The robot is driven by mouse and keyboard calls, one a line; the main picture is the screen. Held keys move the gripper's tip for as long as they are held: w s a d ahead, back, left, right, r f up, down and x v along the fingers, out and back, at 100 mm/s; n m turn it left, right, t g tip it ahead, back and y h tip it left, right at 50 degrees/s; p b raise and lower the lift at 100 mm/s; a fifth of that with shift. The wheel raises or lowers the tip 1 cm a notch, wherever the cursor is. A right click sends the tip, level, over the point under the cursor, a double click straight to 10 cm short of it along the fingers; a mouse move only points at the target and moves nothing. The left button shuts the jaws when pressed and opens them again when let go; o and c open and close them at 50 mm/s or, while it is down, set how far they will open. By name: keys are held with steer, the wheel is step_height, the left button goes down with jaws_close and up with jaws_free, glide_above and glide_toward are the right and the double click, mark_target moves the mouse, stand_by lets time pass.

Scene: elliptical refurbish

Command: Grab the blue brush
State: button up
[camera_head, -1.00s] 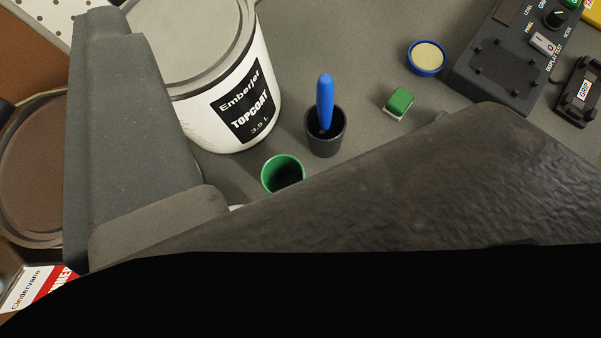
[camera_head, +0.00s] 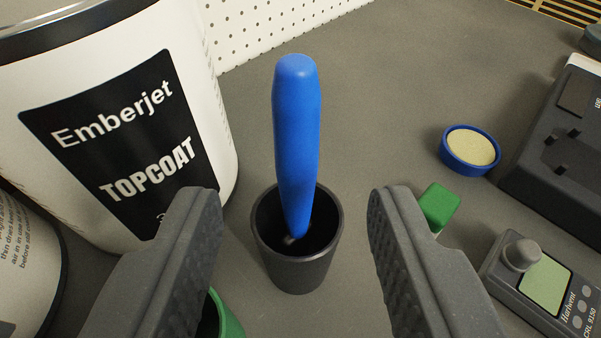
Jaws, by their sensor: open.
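The blue brush (camera_head: 296,140) stands handle up in a small dark cup (camera_head: 299,272), leaning slightly. Its lower end is hidden inside the cup. My gripper (camera_head: 293,220) is open, with one finger to the left of the cup and the other to the right. The brush and cup show between the fingers, and neither finger appears to touch them. The gap along the viewing direction is hard to judge.
A white Emberjet Topcoat can (camera_head: 205,130) stands close on the left. A green cup (camera_head: 229,318) is partly hidden behind the left finger. On the right are a green block (camera_head: 439,204), a blue-rimmed round tin (camera_head: 469,151), a meter (camera_head: 540,285) and a dark device (camera_head: 560,150).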

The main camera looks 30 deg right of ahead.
mark_target(293, 168)
steer(key=shift+b+x, duration=0.75)
steer(key=shift+x, duration=2.6)
steer(key=shift+a+f, duration=0.1)
jaws_close()
